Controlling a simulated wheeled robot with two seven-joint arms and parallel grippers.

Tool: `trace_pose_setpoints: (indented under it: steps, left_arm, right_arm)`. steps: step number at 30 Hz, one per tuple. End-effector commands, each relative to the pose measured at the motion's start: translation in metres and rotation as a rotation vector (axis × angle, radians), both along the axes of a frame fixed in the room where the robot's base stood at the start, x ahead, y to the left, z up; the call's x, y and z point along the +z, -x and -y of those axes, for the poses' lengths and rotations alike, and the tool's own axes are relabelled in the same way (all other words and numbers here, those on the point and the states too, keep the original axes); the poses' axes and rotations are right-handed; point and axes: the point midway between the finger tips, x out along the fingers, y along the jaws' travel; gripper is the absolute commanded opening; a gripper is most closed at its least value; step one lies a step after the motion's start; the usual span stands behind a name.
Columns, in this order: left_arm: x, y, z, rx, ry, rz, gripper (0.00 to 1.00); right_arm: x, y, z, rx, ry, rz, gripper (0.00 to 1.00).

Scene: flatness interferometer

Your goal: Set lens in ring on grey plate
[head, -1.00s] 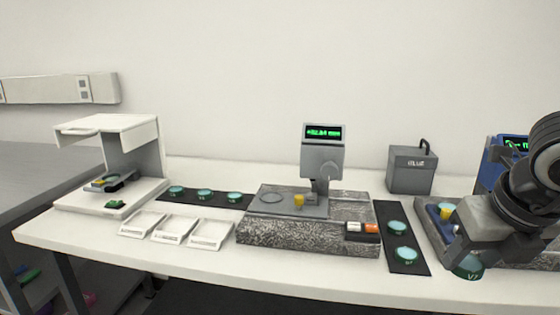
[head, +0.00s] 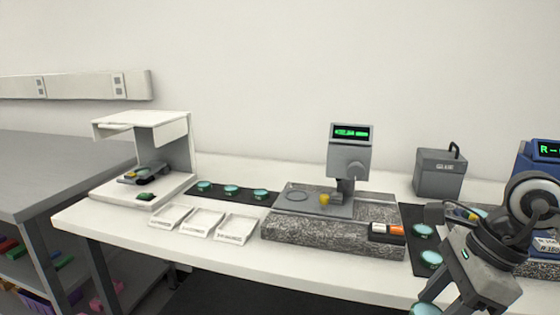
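The grey plate (head: 340,210) lies on the speckled granite block of the middle instrument. A thin ring (head: 297,195) shows on the plate's left part, with a yellow knob (head: 324,199) to its right. The ring looks empty. My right gripper (head: 438,293) is low at the right front, apart from the plate. It appears shut on a green-rimmed lens (head: 424,309), which is partly cut off by the bottom edge. My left gripper is not in view.
A black mat with green-rimmed lenses (head: 431,259) lies right of the granite block; another lens row (head: 231,190) lies left. White trays (head: 205,223) stand in front. A white instrument (head: 143,122) is at left, a grey box (head: 438,174) behind right.

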Motion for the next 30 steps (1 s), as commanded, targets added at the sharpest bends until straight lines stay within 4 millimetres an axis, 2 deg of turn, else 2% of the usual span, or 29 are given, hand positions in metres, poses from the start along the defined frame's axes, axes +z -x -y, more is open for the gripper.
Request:
trace_pose_setpoints:
  steps: [9,15,18,24,30]
  left_arm:
    - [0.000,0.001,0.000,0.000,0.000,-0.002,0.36]
    - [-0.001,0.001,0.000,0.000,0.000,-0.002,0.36]
    - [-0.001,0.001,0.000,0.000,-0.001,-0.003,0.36]
    - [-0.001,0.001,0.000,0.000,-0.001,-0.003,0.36]
    - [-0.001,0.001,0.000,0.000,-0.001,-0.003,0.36]
  right_arm:
    - [-0.034,0.000,-0.035,0.863,0.003,0.003,0.21]
    - [-0.054,0.001,-0.045,1.379,0.006,0.000,0.21]
    - [-0.061,0.001,-0.047,1.572,0.006,0.000,0.21]
    - [-0.069,0.001,-0.046,1.779,0.000,0.004,0.21]
    - [-0.071,0.001,-0.046,1.811,-0.002,0.004,0.21]
